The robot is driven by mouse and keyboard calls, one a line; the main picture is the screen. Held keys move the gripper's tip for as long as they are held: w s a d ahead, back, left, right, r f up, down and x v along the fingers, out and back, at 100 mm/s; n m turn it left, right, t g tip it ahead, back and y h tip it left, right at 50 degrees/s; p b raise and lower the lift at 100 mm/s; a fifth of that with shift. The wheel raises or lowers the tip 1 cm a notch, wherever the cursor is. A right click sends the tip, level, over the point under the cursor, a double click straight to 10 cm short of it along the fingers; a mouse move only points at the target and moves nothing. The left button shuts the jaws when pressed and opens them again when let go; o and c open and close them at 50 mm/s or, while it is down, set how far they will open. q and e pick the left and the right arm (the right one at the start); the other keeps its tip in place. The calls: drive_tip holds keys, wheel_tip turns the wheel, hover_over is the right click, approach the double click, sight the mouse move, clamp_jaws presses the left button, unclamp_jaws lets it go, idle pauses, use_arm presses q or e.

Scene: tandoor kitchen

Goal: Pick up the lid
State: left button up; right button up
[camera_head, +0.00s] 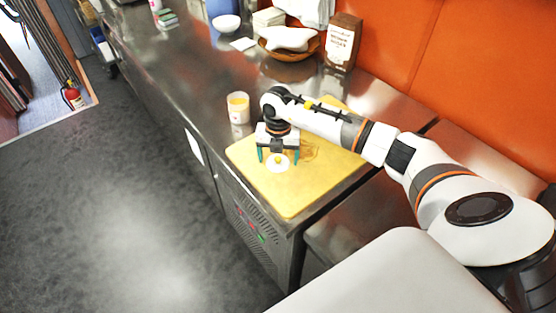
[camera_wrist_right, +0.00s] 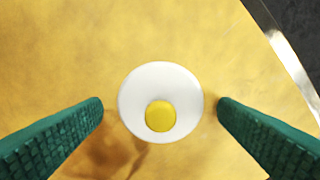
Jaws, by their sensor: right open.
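The lid (camera_head: 271,167) is a white disc with a round yellow knob. It lies on the yellow board (camera_head: 296,199) in the head view. In the right wrist view the lid (camera_wrist_right: 133,91) sits between and slightly beyond the two green fingertips, with a gap on each side. My right gripper (camera_head: 278,158) is open above the lid and points down; its fingers also show in the right wrist view (camera_wrist_right: 160,108). A white cup with a yellowish top (camera_head: 238,108) stands beside the board's far left corner. My left gripper is not in view.
The board lies near the end of a steel counter (camera_head: 190,83). A wooden bowl holding white cloth-like items (camera_head: 290,40) and a dark brown box (camera_head: 343,42) stand farther back by the orange wall. A white bowl (camera_head: 227,23) is farther left. The counter's front edge drops to the floor.

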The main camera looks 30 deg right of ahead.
drive_tip(key=c, duration=1)
drive_tip(key=shift+r, duration=0.1)
drive_tip(key=shift+c, duration=0.6)
